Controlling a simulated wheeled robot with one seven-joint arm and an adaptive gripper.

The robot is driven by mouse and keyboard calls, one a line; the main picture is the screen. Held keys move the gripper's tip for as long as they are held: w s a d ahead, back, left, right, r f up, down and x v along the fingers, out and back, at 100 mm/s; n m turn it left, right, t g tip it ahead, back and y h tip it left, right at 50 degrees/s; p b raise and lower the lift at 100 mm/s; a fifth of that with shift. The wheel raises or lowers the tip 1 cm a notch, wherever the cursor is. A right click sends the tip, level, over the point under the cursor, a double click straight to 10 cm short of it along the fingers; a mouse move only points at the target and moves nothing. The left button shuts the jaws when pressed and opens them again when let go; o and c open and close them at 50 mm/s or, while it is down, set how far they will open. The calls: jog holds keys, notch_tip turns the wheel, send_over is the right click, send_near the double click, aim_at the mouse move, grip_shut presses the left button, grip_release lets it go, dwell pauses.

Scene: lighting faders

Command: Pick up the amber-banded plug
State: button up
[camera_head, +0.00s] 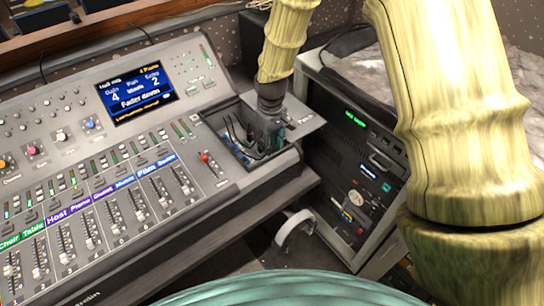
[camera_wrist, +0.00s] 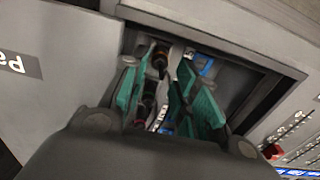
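My gripper (camera_wrist: 165,95) points down into the open compartment (camera_wrist: 240,85) of the mixing desk, its teal finger pads apart. A dark plug (camera_wrist: 160,58) with an orange-brown band shows near the fingertips, between the fingers; it looks like the amber-banded plug. Another dark plug with a reddish band (camera_wrist: 149,101) lies nearer the palm in the picture. I cannot tell whether either finger touches a plug. In the head view my gripper (camera_head: 268,128) is at the compartment's right side, and the plugs cannot be told apart there.
The compartment's rim (camera_head: 213,117) surrounds the gripper closely, and dark cables (camera_head: 238,138) lie inside. A red fader knob (camera_head: 205,157) and the desk screen (camera_head: 137,93) are to the left. An equipment rack (camera_head: 350,170) stands on the right. A white ring-shaped object (camera_head: 284,232) is below.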

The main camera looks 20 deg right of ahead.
jog(key=shift+d+f+p, duration=0.15)
jog(key=shift+f+p, duration=0.6)
jog(key=shift+f, duration=1.7)
jog(key=shift+s, duration=0.1)
grip_shut()
